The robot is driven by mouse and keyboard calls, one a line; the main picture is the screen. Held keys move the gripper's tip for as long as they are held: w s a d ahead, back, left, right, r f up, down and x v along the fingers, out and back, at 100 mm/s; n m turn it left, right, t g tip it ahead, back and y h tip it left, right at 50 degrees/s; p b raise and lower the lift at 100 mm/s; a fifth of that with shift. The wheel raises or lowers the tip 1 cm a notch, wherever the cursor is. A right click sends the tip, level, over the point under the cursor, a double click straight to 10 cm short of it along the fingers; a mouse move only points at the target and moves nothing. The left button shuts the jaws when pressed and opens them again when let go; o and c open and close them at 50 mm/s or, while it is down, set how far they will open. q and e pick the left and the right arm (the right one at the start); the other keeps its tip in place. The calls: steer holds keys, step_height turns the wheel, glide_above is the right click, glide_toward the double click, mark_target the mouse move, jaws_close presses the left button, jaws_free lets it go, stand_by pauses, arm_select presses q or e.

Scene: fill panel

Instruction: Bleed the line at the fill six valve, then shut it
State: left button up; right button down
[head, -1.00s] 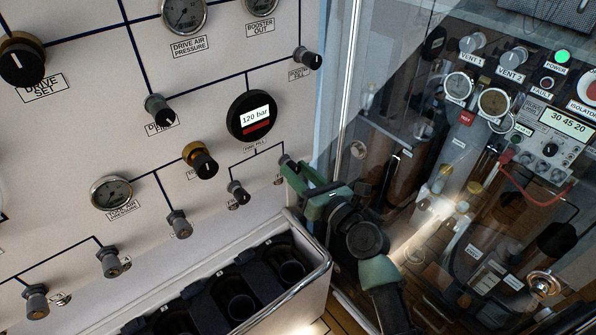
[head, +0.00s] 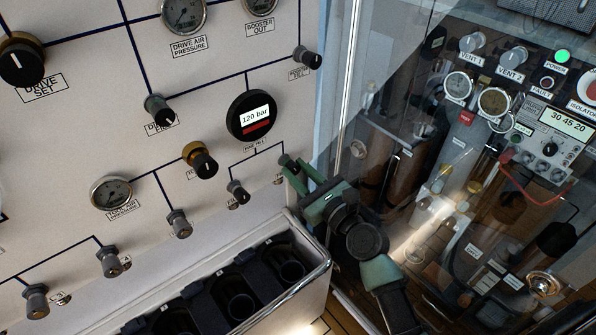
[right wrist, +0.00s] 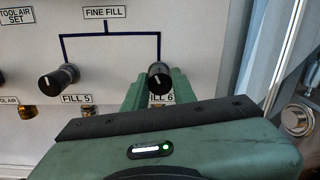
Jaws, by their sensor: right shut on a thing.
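The fill six valve is a small dark knob (right wrist: 158,75) above the partly covered FILL 6 label (right wrist: 162,99) in the right wrist view. In the head view the knob (head: 284,160) shows at the lower right of the panel. My right gripper (head: 291,168) is shut on this knob, with its green fingers on either side. It also shows in the right wrist view (right wrist: 157,84). The knob's white pointer line faces roughly upward in the right wrist view. My left gripper is out of view.
The FILL 5 knob (right wrist: 58,77) stands close to the left. A round gauge (head: 252,117) above reads 120 bar. A trough with dark round holders (head: 322,272) lies below. A glass screen (head: 400,130) stands to the right.

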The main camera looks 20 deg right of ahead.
steer(key=n, duration=0.6)
steer(key=shift+f+b, duration=0.1)
steer(key=shift+b, duration=0.25)
steer(key=n, duration=0.4)
steer(key=shift+n+y, duration=0.3)
steer(key=n, duration=0.3)
steer(key=shift+f+n, duration=0.1)
steer(key=shift+n, duration=0.3)
steer(key=n, duration=0.4)
steer(key=shift+n, duration=0.4)
steer(key=n, duration=0.4)
steer(key=shift+n+g+y+p, duration=0.3)
steer(key=shift+p, duration=0.05)
steer(key=n+p, duration=0.1)
steer(key=n, duration=0.4)
steer(key=shift+n, duration=0.3)
steer(key=n+p, duration=0.2)
steer(key=n, duration=0.7)
steer(key=shift+d+f+p, duration=0.1)
steer(key=shift+p, duration=0.25)
steer(key=shift+n, duration=0.4)
